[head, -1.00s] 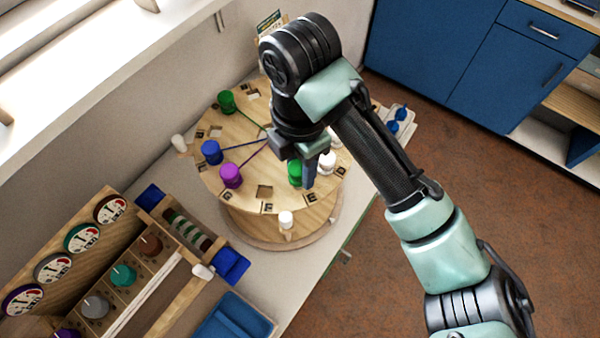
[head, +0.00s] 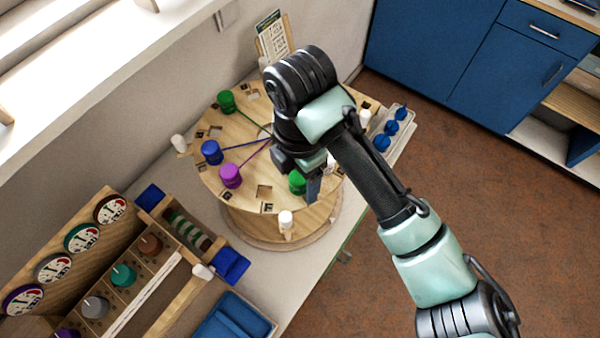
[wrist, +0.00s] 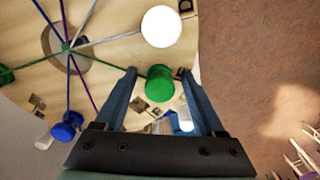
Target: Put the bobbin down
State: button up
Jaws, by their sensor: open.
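The round wooden bead board (head: 240,185) stands on the counter. A green bobbin (head: 297,182) is at its near right edge, partly hidden by my gripper (head: 312,188). In the wrist view the green bobbin (wrist: 159,83) shows between the fingers of my open gripper (wrist: 163,76), with a gap on each side. I cannot tell whether its base sits in a slot. A green thread runs from the hub (wrist: 68,48) towards it. A white bobbin (wrist: 161,26) is just beyond the fingertips.
Another green bobbin (head: 227,101), a blue bobbin (head: 211,152) and a purple bobbin (head: 230,175) stand around the board's left side. White pegs (head: 286,219) stick out from its side. A tray of blue pieces (head: 383,141) lies right, a dial panel (head: 75,250) left.

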aim_at(300, 176)
notch_tip(300, 176, up, 12)
jog(key=shift+r+p, duration=0.2)
jog(key=shift+p, duration=0.25)
